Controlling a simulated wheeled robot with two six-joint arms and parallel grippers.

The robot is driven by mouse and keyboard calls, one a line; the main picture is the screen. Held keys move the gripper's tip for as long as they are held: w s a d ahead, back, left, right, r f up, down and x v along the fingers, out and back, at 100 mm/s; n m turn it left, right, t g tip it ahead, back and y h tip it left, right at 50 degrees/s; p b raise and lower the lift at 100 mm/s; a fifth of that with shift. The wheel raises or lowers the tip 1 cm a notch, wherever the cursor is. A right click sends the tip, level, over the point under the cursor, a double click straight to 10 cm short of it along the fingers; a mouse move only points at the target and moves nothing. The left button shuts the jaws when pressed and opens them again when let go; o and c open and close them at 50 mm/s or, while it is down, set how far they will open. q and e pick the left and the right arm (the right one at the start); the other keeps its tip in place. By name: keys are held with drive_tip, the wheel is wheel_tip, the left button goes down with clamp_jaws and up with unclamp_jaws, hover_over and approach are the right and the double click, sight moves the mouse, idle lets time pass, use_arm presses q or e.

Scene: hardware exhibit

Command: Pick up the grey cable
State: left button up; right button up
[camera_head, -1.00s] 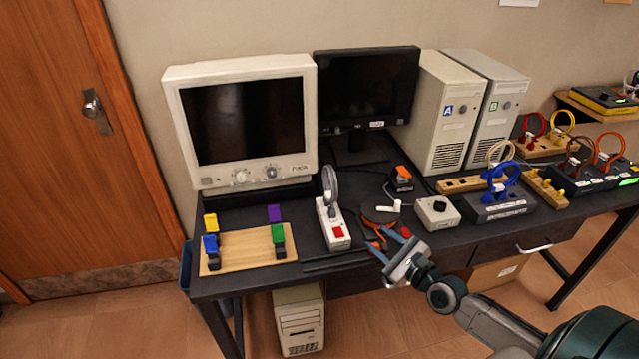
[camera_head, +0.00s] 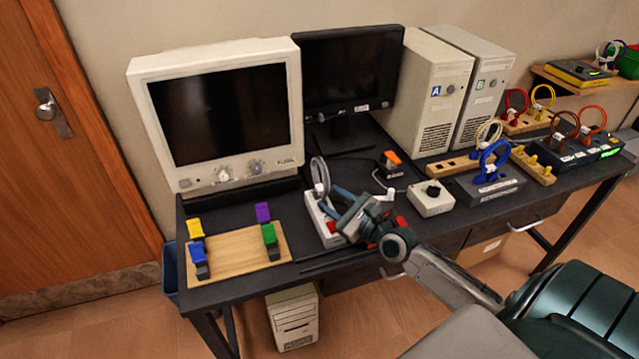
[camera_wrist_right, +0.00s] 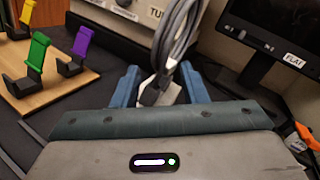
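The grey cable (camera_head: 320,176) is a coiled loop standing up at the white power strip (camera_head: 322,222) on the dark desk. In the right wrist view the cable (camera_wrist_right: 181,42) rises behind and between the blue fingers, with a pale plug end (camera_wrist_right: 158,92) low between them. My right gripper (camera_head: 332,198) is open, its fingers on either side of the plug end with a visible gap. It also shows in the wrist view (camera_wrist_right: 160,86). I cannot tell whether a finger touches the cable. The gripper partly hides the power strip. My left gripper is not in view.
A CRT monitor (camera_head: 222,110) and a flat monitor (camera_head: 350,75) stand behind. A wooden board (camera_head: 238,256) with coloured clips lies left. A grey box with a knob (camera_head: 430,198) stands right. Beyond it are cable racks and two computer towers (camera_head: 428,95).

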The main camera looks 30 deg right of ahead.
sight(320, 192)
drive_tip(key=shift+w+a+r, duration=0.15)
drive_tip(key=shift+w+r, duration=0.1)
drive_tip(key=shift+w, duration=0.25)
drive_tip(key=shift+w+a+r, duration=0.15)
drive_tip(key=shift+w+r, duration=0.05)
drive_tip(key=shift+w, duration=0.25)
drive_tip(key=shift+x, duration=1.15)
drive_tip(key=shift+w+f, duration=0.15)
drive_tip(key=shift+w, duration=0.15)
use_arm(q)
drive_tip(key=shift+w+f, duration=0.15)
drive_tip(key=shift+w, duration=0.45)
use_arm(e)
clamp_jaws()
